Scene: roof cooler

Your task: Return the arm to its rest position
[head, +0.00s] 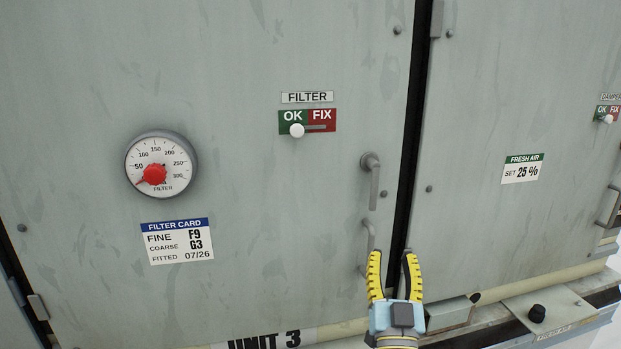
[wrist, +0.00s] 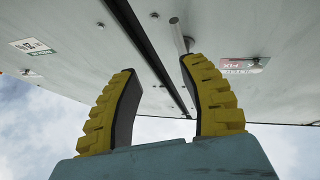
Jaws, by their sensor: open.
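My gripper (head: 393,262) is at the lower middle of the head view, in front of the gap between two grey cabinet doors. Its two yellow ridged fingers point up and stand apart with nothing between them. In the wrist view my gripper (wrist: 160,80) also shows open and empty, with the cabinet face and the dark door gap beyond it. The fingertips overlap the area near the lower door handle (head: 368,237) in the head view; I cannot tell whether they touch it.
The left door (head: 230,200) carries a filter gauge (head: 161,164), a filter slider (head: 297,130) at OK and an upper handle (head: 372,180). The right door (head: 500,100) bears a fresh air card (head: 523,168). A ledge with a black knob (head: 537,313) is at lower right.

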